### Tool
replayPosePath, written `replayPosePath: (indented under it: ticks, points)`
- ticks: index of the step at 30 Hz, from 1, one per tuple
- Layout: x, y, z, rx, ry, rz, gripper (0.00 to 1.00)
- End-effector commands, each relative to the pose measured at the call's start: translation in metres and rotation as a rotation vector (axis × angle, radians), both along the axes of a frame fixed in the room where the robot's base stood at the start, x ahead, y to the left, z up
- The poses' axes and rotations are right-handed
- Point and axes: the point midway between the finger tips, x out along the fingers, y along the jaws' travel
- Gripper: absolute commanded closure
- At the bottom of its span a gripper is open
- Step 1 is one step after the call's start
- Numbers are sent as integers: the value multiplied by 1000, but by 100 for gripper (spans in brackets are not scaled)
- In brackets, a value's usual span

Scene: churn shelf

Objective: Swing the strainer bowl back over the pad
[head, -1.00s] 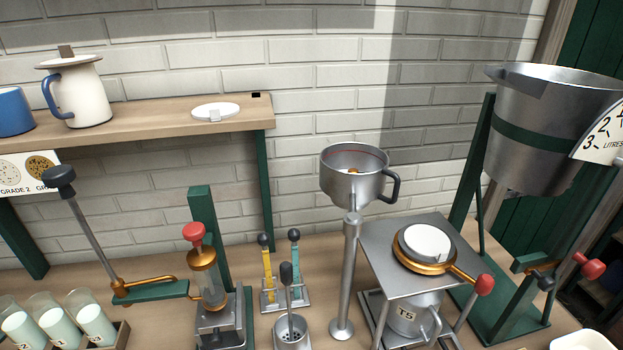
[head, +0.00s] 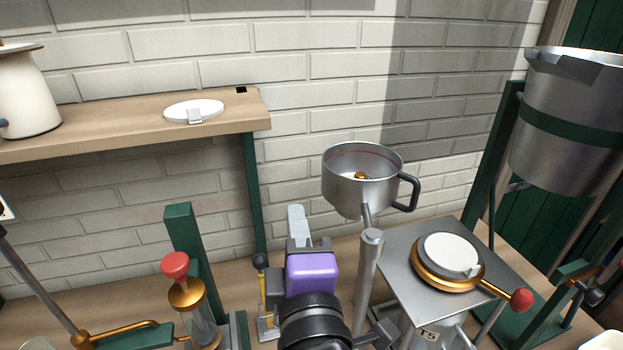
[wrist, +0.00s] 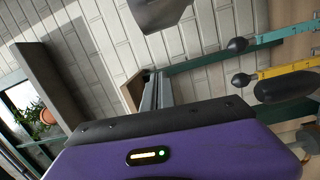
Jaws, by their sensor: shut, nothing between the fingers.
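The strainer bowl (head: 345,190) is a grey metal bowl with a dark side handle (head: 412,192) and a small orange-brown piece inside. It sits at the top of a metal post (head: 367,285), left of and apart from the pad. The white round pad (head: 450,252) lies in a brass ring with a red-knobbed handle, on a metal stand. My gripper (head: 296,212) is shut and empty, below and left of the bowl, not touching it. It also shows in the wrist view (wrist: 150,88); a grey metal surface at the top there looks like the bowl's underside.
A wooden shelf (head: 130,130) with a white lid (head: 194,110) is at left. A green-framed press with a red knob (head: 175,264) stands left of my arm. A large metal vessel (head: 565,155) is at right. Yellow and green levers (wrist: 275,72) are near my gripper.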

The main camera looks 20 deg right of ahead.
Motion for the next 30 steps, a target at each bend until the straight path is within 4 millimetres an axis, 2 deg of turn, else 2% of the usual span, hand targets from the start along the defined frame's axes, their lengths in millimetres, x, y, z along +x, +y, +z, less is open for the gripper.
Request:
replayPosePath:
  ticks: [3, 8, 11, 24, 30]
  points:
    - [-1, -7, -10, -67, 51, -30, 100]
    - [7, -9, -10, -90, 57, -34, 100]
    - [20, -11, -9, -88, 58, -33, 100]
    - [101, -28, -9, -85, 57, -32, 100]
    - [100, -55, -10, -87, 57, -31, 100]
